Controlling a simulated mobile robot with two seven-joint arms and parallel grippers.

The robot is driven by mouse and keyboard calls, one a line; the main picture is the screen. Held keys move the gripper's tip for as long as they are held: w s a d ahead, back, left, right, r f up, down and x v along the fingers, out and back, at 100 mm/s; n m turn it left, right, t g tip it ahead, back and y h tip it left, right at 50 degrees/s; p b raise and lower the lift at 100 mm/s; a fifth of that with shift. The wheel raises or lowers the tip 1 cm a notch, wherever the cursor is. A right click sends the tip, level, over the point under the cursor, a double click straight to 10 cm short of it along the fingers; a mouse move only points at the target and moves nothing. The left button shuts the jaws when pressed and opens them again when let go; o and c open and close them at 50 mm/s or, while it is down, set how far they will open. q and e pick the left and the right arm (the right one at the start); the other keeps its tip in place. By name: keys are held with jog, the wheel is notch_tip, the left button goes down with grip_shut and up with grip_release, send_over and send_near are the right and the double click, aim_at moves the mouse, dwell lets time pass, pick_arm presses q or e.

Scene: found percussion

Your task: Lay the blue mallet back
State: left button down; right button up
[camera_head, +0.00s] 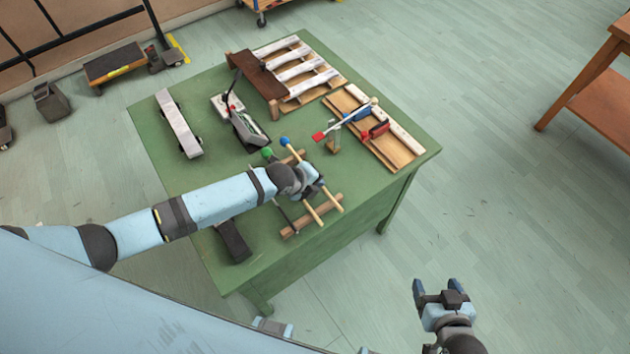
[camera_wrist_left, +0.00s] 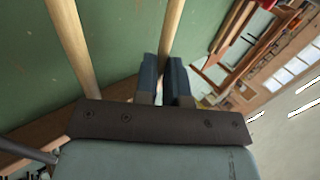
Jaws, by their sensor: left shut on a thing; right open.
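The blue mallet (camera_head: 285,141) has a blue head and a pale wooden handle, and it lies along the wooden rack (camera_head: 293,231) near the table's front edge. My left gripper (camera_head: 318,184) is shut on its handle. In the left wrist view the handle (camera_wrist_left: 173,28) runs between the two dark fingers (camera_wrist_left: 165,80). I cannot tell if the handle touches the rack's bars. The green mallet (camera_head: 267,152) lies beside it to the left, its middle hidden by my gripper. My right gripper (camera_head: 440,290) is open and empty, off the table's front right.
The green table (camera_head: 365,200) also bears a red-headed mallet (camera_head: 319,136) by a small stand, a wooden tray (camera_head: 395,151), slatted bars (camera_head: 298,70), a grey bar (camera_head: 179,123) and a dark block (camera_head: 233,241).

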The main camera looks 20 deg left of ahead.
pick_arm(q)
jog(key=shift+f, duration=0.25)
jog(key=c, duration=1.1)
grip_release()
jog(key=v, duration=1.3)
jog(key=shift+s+a+r+b, duration=0.15)
jog(key=shift+s+r+b, duration=0.05)
jog(key=shift+r+b, duration=0.15)
